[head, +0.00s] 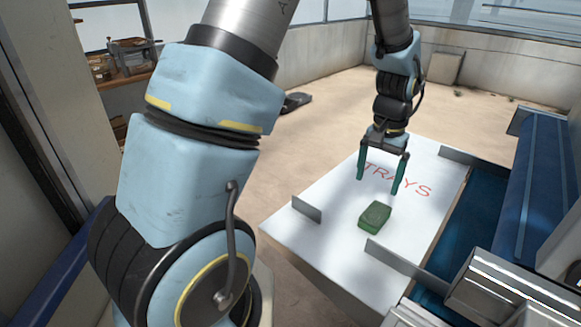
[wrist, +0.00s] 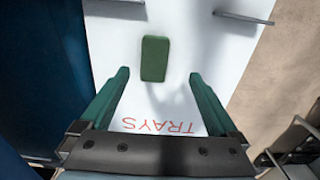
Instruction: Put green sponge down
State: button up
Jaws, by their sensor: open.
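The green sponge (head: 375,215) lies flat on a white table top (head: 310,245) marked TRAYS in red letters. In the wrist view the sponge (wrist: 155,58) lies beyond my fingertips, near the middle. My gripper (head: 380,186) is open and empty, above the table by the lettering. In the wrist view its two green fingers (wrist: 158,76) are wide apart, with nothing between them. The sponge is apart from the fingers and fully in sight.
Low grey metal guides stand on the table, one at the left edge (head: 306,209), one at the front right (head: 392,258) and one at the back right (head: 471,160). A blue machine (head: 540,190) borders the right side. The white surface around the sponge is clear.

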jog(key=s+a+r+n, duration=0.1)
jog(key=a+r+n, duration=0.2)
jog(key=a, duration=1.1)
jog(key=s+a+r+n+t, duration=0.1)
jog(key=s+a+r+n, duration=0.1)
jog(key=a, duration=1.2)
jog(key=shift+r+n+t, duration=0.3)
jog(key=shift+r+n, duration=0.35)
jog(key=shift+n, duration=0.45)
jog(key=shift+o, duration=0.3)
